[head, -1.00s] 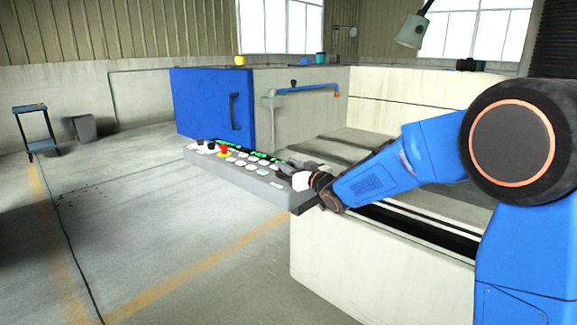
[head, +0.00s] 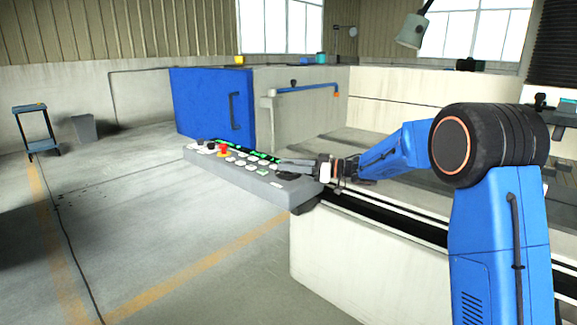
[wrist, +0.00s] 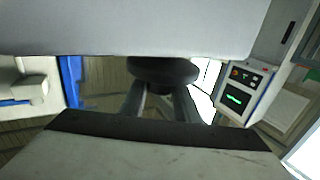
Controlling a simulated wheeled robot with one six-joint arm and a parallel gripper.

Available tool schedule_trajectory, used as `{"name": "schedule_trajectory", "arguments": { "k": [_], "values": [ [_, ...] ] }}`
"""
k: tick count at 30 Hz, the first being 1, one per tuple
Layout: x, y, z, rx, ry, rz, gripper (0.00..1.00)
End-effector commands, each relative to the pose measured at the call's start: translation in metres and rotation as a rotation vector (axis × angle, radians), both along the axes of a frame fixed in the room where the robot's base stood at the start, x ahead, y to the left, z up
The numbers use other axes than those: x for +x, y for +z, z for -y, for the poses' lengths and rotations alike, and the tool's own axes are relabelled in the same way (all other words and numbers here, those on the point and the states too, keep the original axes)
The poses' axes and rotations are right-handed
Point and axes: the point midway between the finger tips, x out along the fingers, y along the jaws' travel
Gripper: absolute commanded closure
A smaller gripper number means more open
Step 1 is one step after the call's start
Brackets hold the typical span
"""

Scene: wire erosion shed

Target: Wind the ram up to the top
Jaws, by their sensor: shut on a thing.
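The grey control panel (head: 240,172) stands out from the front of the machine in the head view, with several light buttons, a red button and green lit marks. My gripper (head: 287,168) is at its right end, over a dark round knob (head: 289,176). In the wrist view my two dark fingers (wrist: 161,105) reach up to the knob (wrist: 163,70) and are shut on it. The fingers partly hide the knob's sides. A pale grey surface fills the top of the wrist view. I cannot make out the ram in either view.
The machine's pale front wall (head: 375,265) stands below the panel. A blue door (head: 208,105) is behind it. The floor at left is open, with a blue trolley (head: 36,130) and a grey bin (head: 84,128) far back. The wrist view shows a box with a green display (wrist: 237,98).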

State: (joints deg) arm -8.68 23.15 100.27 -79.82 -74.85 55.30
Motion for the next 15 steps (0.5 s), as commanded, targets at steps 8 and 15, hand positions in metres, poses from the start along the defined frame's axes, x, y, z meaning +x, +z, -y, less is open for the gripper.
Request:
{"name": "schedule_trajectory", "arguments": {
  "k": [8, 15],
  "values": [
    [0.0014, -0.0005, -0.0005, 0.0, 0.187, 0.002, 0.94],
    [0.0006, 0.0007, -0.0007, 0.002, 0.275, 0.002, 0.94]
  ]
}}
